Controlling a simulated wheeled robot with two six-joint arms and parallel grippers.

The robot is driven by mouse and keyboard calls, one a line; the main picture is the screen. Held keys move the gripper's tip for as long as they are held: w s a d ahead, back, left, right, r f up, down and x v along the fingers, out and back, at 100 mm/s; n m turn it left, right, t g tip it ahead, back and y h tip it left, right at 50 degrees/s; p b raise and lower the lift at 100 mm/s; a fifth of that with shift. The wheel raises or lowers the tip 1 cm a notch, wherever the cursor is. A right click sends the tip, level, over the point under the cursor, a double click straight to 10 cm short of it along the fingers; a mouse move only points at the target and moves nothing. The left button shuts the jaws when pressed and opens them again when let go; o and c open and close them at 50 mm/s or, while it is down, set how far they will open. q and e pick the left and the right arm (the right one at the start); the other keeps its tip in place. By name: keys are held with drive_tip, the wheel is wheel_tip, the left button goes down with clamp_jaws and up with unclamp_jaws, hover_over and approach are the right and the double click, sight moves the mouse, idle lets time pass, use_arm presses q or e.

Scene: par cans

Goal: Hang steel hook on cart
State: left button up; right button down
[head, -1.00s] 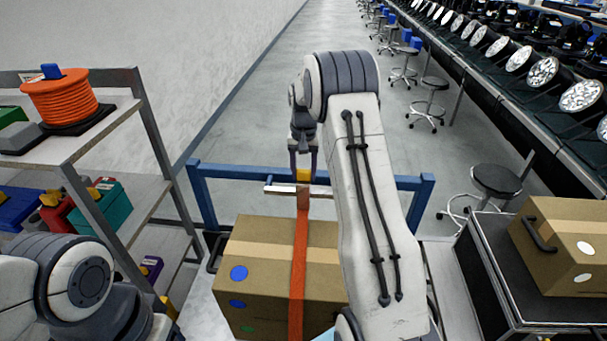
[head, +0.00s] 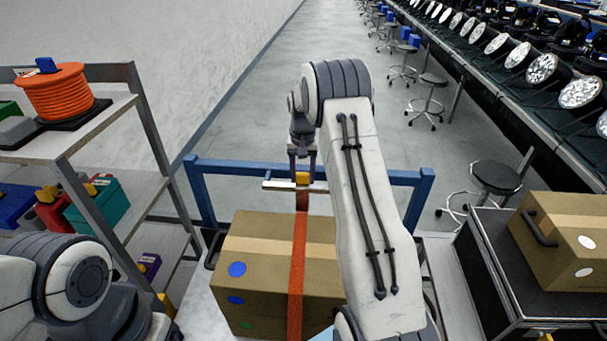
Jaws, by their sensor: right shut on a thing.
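My right gripper (head: 302,164) is shut on the yellow part (head: 302,178) of the steel hook (head: 278,185), whose silver crosspiece shows on both sides. An orange strap (head: 299,255) runs from below the hook down over a cardboard box (head: 245,265). The cart has a blue rail (head: 235,170) at its far end. The hook overlaps the rail in the picture; I cannot tell whether they touch. My right arm covers part of the rail and box. Only links of my left arm show at lower left, not its gripper.
A grey shelf (head: 95,130) with an orange cable reel (head: 60,95) and coloured cases stands at left. At right are a black case (head: 490,290) with another cardboard box (head: 565,240), a stool (head: 497,178) and a long bench of lamps. The floor beyond the rail is clear.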

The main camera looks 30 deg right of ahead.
drive_tip(key=shift+c, duration=0.9)
unclamp_jaws()
